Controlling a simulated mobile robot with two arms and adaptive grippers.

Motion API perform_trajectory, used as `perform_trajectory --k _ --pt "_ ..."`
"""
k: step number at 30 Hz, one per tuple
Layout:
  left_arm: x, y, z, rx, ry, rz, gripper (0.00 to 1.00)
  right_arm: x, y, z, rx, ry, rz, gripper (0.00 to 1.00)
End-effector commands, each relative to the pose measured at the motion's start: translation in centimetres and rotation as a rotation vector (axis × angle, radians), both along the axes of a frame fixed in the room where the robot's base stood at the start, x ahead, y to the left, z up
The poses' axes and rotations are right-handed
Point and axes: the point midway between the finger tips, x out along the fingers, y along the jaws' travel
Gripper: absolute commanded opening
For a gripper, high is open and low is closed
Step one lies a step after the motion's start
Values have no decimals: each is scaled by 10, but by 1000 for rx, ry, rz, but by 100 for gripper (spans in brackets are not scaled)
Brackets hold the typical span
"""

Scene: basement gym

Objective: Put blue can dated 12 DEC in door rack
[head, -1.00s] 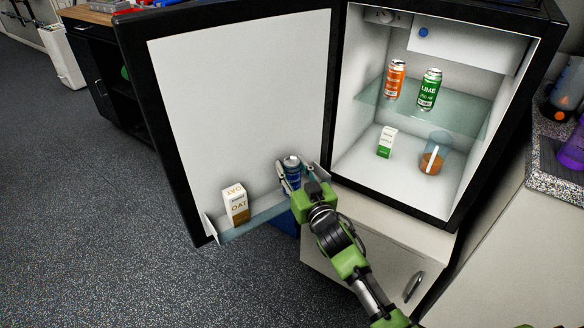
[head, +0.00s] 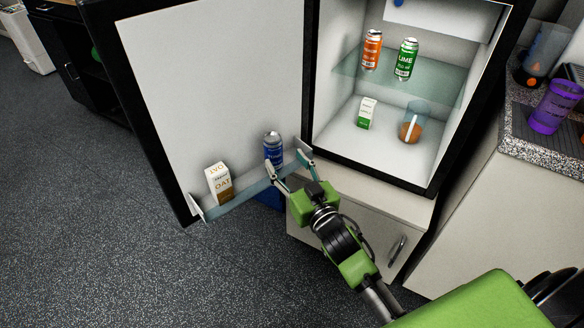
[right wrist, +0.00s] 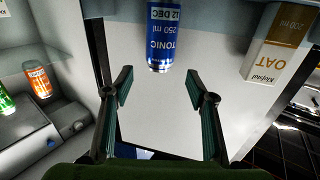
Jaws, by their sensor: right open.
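The blue can (head: 273,148) stands upright in the door rack (head: 246,197) on the inside of the open fridge door. In the right wrist view the blue can (right wrist: 165,38) shows the words TONIC, 250 ml and 12 DEC. My right gripper (head: 289,165) is open and empty, just in front of the can and apart from it. In the right wrist view its two fingers (right wrist: 162,88) are spread, with the can beyond their tips. My left gripper is not in view.
An oat carton (head: 219,183) stands in the rack left of the can. Inside the fridge are an orange can (head: 372,50), a green can (head: 406,60), a small carton (head: 366,113) and a glass (head: 411,124). A purple cup (head: 556,107) stands on the right counter.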

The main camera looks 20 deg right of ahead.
Motion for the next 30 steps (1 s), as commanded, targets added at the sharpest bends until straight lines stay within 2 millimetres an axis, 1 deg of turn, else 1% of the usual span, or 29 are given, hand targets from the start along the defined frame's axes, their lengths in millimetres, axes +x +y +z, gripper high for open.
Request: perform_trajectory --k 1,4,7,11,13,14,16,17,18,20,21,23,24,26,27,30 --pt "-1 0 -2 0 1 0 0 -9 -1 0 1 1 0 52" --pt "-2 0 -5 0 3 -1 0 -20 -2 0 0 0 -1 52" --pt "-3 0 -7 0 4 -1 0 -27 -3 0 0 0 -1 52" --pt "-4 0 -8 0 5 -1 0 -29 -3 -1 0 2 -1 52" --pt "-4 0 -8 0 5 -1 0 -31 -4 -11 -2 28 -7 52" --pt "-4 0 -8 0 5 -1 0 -32 -5 -20 -5 53 -12 52" --pt "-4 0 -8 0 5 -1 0 -40 -8 -55 -18 147 -30 52" --pt "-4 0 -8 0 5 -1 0 -46 -10 -75 -25 204 -38 52" --pt "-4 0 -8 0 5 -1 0 -57 -12 -106 -39 291 -50 52" --pt "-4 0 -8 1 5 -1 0 -81 -14 -158 -61 443 -60 52" --pt "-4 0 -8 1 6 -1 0 -101 -14 -192 -79 550 -62 52" --pt "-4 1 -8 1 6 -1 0 -136 -14 -240 -104 706 -57 52" --pt "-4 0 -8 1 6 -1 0 -162 -13 -268 -120 807 -49 52" --pt "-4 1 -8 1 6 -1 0 -201 -10 -303 -143 947 -28 52" --pt "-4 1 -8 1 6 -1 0 -226 -8 -322 -156 1029 -12 52" --pt "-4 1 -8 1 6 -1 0 -279 -2 -355 -179 1196 29 52"
